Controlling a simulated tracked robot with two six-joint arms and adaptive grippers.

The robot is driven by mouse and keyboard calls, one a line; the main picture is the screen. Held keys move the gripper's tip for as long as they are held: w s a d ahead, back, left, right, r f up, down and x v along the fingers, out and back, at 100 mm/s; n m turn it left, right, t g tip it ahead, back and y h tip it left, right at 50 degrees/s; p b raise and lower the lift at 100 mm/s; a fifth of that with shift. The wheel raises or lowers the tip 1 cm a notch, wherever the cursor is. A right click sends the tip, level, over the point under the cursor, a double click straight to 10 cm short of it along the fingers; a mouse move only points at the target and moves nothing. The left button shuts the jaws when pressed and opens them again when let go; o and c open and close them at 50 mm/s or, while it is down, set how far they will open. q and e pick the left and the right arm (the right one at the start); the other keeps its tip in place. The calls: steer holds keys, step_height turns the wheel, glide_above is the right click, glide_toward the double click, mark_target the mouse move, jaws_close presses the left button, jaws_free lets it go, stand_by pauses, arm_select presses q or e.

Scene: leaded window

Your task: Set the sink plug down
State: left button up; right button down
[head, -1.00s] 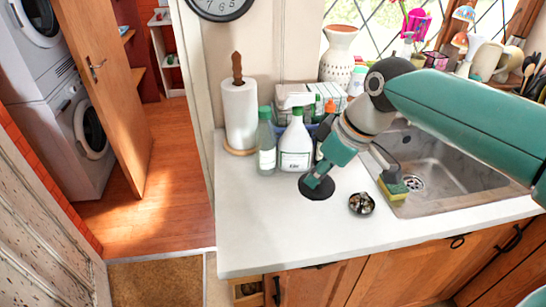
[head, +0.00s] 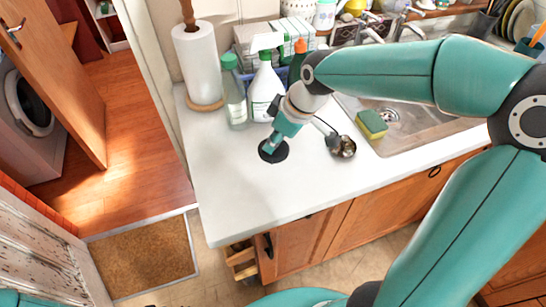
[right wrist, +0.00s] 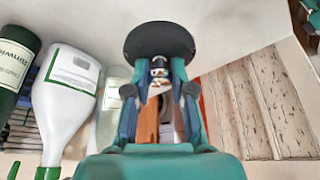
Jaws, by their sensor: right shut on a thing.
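The sink plug is a black round disc (head: 273,151) at the front middle of the white counter in the head view. My right gripper (head: 272,144) comes down from the upper right and is shut on the plug's small metal top. In the right wrist view the plug (right wrist: 160,38) is held at the fingertips (right wrist: 160,75), its broad disc beyond them. The disc is close over or on the counter; I cannot tell whether it touches. My left gripper is not in view.
A white spray bottle (head: 265,92) and a green-capped bottle (head: 234,97) stand behind the plug. A shiny metal item (head: 342,147) lies to its right, near the sponge (head: 371,124) and sink (head: 420,132). The counter (head: 230,190) in front and left is clear.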

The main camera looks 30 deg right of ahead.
step_height(320, 180, down, 8)
steer(key=shift+r, duration=0.2)
stand_by(0.3)
steer(key=c, duration=1)
jaws_free()
steer(key=v, duration=1.2)
steer(key=shift+d, duration=0.1)
